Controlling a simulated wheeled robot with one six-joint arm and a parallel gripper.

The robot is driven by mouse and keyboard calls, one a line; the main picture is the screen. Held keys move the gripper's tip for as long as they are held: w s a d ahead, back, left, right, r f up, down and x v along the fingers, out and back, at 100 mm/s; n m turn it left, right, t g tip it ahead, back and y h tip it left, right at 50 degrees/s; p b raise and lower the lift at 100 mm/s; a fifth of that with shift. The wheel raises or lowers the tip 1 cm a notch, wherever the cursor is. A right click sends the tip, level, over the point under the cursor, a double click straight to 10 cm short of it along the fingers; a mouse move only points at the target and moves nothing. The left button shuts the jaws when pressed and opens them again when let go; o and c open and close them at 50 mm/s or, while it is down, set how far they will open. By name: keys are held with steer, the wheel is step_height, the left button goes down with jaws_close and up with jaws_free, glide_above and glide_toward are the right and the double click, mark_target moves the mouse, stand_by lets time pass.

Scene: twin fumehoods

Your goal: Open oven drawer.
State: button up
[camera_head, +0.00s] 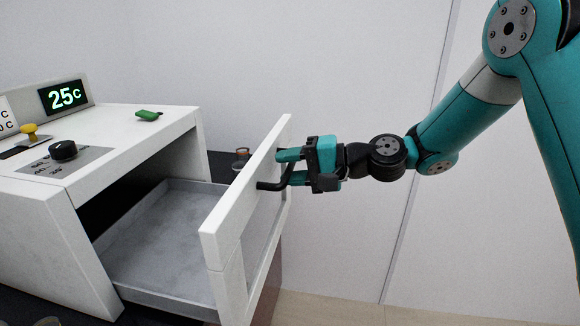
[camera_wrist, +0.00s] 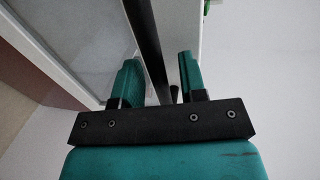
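The oven drawer is pulled well out of the white oven (camera_head: 170,125), with its grey tray floor (camera_head: 165,240) exposed. Its white front panel (camera_head: 245,200) carries a black bar handle (camera_head: 270,186). My gripper (camera_head: 292,168) is at the handle, on the outer side of the panel. In the wrist view the handle bar (camera_wrist: 150,40) passes between the two teal fingers of my gripper (camera_wrist: 160,82). A gap shows on each side of the bar, so the fingers are open around it. The panel's inner end is partly hidden behind my gripper.
A small glass container (camera_head: 241,157) stands behind the drawer. Open floor (camera_head: 400,314) lies to the right.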

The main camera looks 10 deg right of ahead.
steer(key=v, duration=1.7)
steer(key=shift+d, duration=0.25)
steer(key=shift+a, duration=0.1)
steer(key=s+a+n+g+h, duration=0.3)
steer(key=s+a+n+g, duration=0.1)
steer(key=s+a, duration=0.25)
steer(key=s+a+f+n+g+h, duration=0.1)
steer(key=s+n+h, duration=0.6)
steer(key=s, duration=0.9)
steer(key=shift+x, duration=1.1)
